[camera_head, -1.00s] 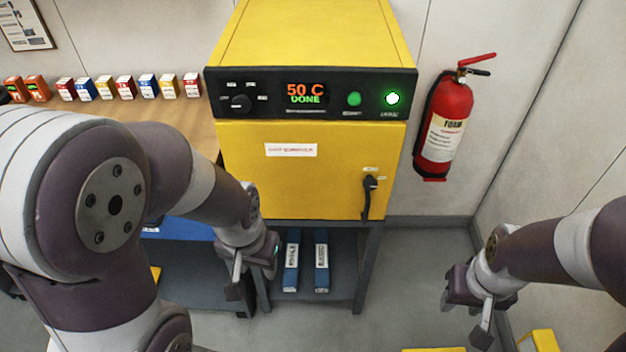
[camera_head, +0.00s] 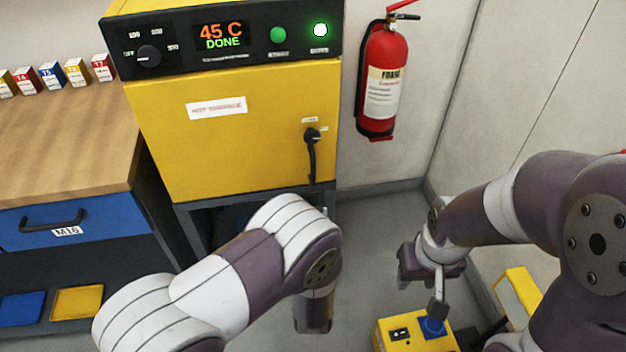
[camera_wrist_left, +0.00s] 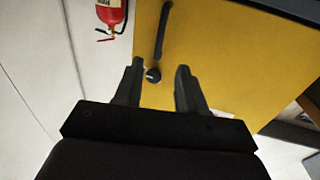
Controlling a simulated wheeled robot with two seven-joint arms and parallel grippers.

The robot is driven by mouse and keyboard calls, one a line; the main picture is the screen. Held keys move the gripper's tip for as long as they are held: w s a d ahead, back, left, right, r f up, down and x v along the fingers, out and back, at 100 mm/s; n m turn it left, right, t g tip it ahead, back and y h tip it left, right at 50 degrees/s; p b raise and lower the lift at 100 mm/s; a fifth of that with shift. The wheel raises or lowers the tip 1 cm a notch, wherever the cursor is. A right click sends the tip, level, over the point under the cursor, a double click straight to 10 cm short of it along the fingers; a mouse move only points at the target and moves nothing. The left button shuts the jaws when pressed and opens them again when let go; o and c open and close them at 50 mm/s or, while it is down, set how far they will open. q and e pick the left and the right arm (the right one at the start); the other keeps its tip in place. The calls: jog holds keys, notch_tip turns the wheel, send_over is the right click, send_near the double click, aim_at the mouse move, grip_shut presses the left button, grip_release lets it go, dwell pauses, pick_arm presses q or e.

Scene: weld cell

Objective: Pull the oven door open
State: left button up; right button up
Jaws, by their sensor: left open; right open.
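The yellow oven door (camera_head: 245,135) is shut, with a warning label on it and a black lever handle (camera_head: 312,158) hanging down at its right side. In the left wrist view the handle (camera_wrist_left: 162,32) and its round pivot (camera_wrist_left: 153,75) show against the yellow door (camera_wrist_left: 225,60). My left gripper (camera_wrist_left: 157,80) is open, its two fingers appearing either side of the pivot; I cannot tell how far off the door is. In the head view my left arm hides its fingers. My right gripper (camera_head: 420,290) is open and empty, low at the right, away from the oven.
The oven panel (camera_head: 222,40) reads 45 C DONE. A red fire extinguisher (camera_head: 385,80) hangs right of the oven. A wooden bench (camera_head: 60,135) with small boxes stands left. A yellow box (camera_head: 400,340) with a blue knob is below my right gripper.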

aim_at(313, 174)
pick_arm(q)
jog(key=w, duration=1.2)
grip_shut()
